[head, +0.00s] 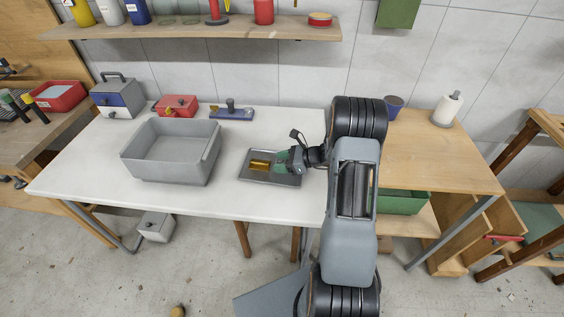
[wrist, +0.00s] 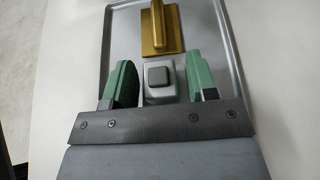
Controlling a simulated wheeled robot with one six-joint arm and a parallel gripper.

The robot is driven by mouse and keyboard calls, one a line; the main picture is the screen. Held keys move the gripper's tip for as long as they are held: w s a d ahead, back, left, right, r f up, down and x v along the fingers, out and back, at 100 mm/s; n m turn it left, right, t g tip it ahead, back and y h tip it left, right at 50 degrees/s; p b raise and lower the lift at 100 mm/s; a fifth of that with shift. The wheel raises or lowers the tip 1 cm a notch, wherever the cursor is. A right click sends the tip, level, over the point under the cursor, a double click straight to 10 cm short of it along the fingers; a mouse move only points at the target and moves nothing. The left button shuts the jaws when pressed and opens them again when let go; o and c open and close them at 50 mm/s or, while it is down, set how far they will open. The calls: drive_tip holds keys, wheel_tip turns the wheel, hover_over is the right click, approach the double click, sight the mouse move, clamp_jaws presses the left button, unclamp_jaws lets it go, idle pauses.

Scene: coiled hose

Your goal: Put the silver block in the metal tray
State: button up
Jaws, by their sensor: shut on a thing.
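The metal tray (head: 283,181) lies on the white table, and in the wrist view its grey rim (wrist: 243,70) frames the gripper. A gold piece with a raised handle (head: 259,165) lies in the tray; it also shows in the wrist view (wrist: 160,36). My gripper (head: 287,157) is low over the tray's right part. In the wrist view its green fingers (wrist: 160,68) stand on either side of the silver block (wrist: 159,94), which has a dark square top. The gripper is shut on the block. I cannot tell whether the block touches the tray floor.
A large grey bin (head: 165,168) stands left of the tray. A blue-grey box (head: 118,98), a red box (head: 176,106) and a blue plate with a knob (head: 231,112) are along the back. Bare white tabletop lies in front of the tray.

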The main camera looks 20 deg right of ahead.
drive_tip(key=shift+f, duration=0.2)
drive_tip(key=o, duration=1)
drive_tip(key=shift+c, duration=0.2)
drive_tip(key=shift+r, duration=0.1)
